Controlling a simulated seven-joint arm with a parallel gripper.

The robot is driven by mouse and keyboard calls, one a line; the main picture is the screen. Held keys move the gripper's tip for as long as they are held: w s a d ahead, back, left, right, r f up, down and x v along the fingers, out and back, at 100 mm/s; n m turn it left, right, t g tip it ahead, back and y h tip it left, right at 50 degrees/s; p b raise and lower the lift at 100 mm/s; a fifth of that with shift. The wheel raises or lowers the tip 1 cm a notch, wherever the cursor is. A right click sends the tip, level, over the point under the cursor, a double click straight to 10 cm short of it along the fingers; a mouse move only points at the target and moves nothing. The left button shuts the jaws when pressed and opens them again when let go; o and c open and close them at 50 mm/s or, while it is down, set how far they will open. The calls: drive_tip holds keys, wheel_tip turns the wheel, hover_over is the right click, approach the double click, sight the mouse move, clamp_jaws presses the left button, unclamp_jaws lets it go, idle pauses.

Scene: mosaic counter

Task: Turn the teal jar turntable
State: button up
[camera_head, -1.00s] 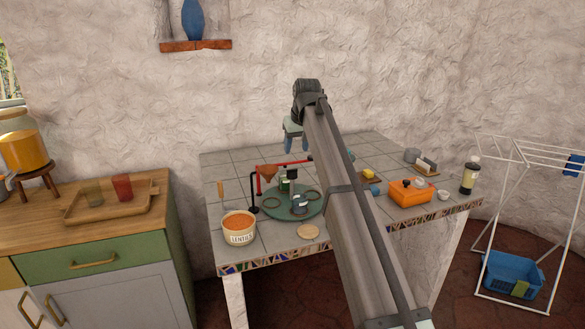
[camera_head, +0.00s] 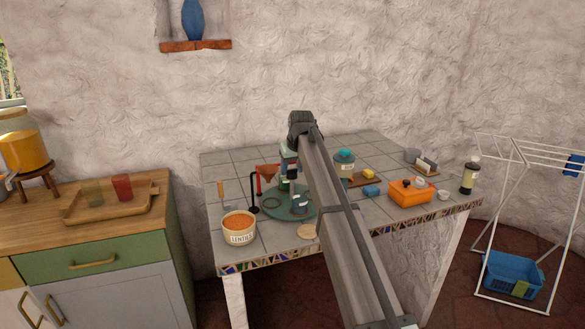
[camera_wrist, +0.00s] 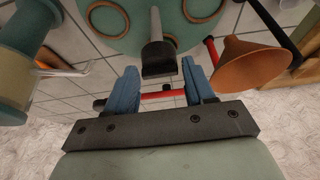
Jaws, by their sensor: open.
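The teal jar turntable (camera_head: 272,212) is a round disc on the tiled counter, marked with brown rings and carrying small jars. In the wrist view its disc (camera_wrist: 125,38) fills the top middle, with a dark-ended grey post (camera_wrist: 157,58) standing out from it. My gripper (camera_wrist: 160,88) is open, its two blue fingers apart and pointing toward the disc. The post's dark end shows just beyond the gap between the fingertips; I cannot tell whether they touch. In the head view my gripper (camera_head: 288,170) is over the turntable's back side, and my arm hides the right side.
A red bar (camera_wrist: 160,96) crosses behind the fingers, beside a brown funnel (camera_wrist: 244,62). A lentil tub (camera_head: 239,229) stands front left. A teal-lidded jar (camera_head: 344,163), a blue sponge (camera_head: 371,191) and an orange dish (camera_head: 410,194) stand right of my arm.

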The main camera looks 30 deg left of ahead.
clamp_jaws()
idle(0.4)
drive_tip(key=shift+m, duration=0.5)
drive_tip(key=shift+s+a+m+t+h, duration=0.1)
drive_tip(key=shift+m+t+h, duration=0.25)
drive_tip(key=shift+m, duration=0.7)
drive_tip(key=shift+a+m+t+h, duration=0.15)
drive_tip(key=shift+m+h, duration=0.4)
drive_tip(key=shift+m, duration=0.5)
drive_tip(key=shift+d+m, duration=0.1)
drive_tip(key=shift+m, duration=0.3)
unclamp_jaws()
